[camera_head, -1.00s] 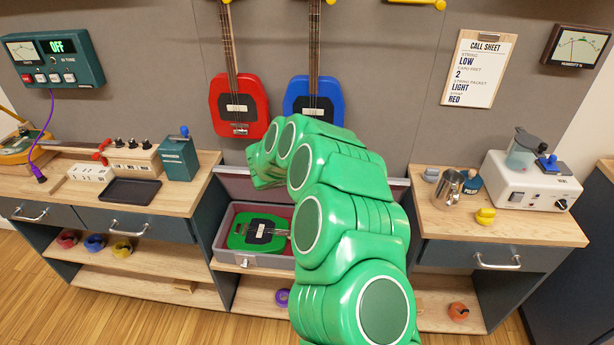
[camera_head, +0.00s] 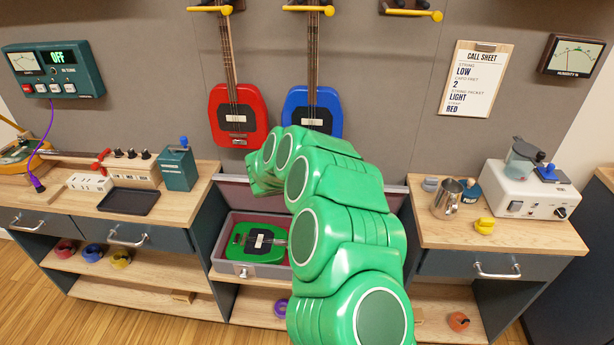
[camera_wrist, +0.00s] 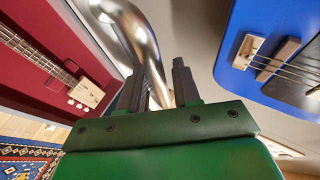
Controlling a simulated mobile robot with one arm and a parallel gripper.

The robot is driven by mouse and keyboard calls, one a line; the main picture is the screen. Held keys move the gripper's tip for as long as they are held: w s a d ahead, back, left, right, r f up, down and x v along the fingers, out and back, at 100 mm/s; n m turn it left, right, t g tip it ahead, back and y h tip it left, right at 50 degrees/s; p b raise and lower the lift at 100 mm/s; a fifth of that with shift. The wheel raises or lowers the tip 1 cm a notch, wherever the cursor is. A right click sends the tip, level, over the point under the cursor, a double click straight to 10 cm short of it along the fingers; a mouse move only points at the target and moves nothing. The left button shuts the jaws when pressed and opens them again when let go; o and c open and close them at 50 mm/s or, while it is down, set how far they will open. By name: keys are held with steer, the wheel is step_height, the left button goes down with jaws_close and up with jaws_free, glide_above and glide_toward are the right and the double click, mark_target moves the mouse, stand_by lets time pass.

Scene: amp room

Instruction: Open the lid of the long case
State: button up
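The long case (camera_head: 225,268) is a grey box with a reddish lining, set low in the gap between the two counters. Its lid (camera_head: 238,191) stands raised along the back edge, so the case is open. A green guitar (camera_head: 243,241) lies inside. My green arm hides the right part of the case and the middle of the lid. My gripper's fingers are hidden in the head view.
A red guitar (camera_head: 238,117) and a blue guitar (camera_head: 312,112) hang on the wall above the case. The left counter (camera_head: 185,205) holds a dark tray and small devices. The right counter (camera_head: 440,233) holds a metal jug (camera_head: 447,199) and a white machine (camera_head: 525,190).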

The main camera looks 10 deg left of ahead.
steer(key=shift+s+f, duration=0.15)
steer(key=shift+f, duration=0.05)
steer(key=v, duration=0.7)
steer(key=shift+s+r, duration=0.15)
steer(key=shift+r, duration=0.25)
steer(key=shift+a, duration=0.15)
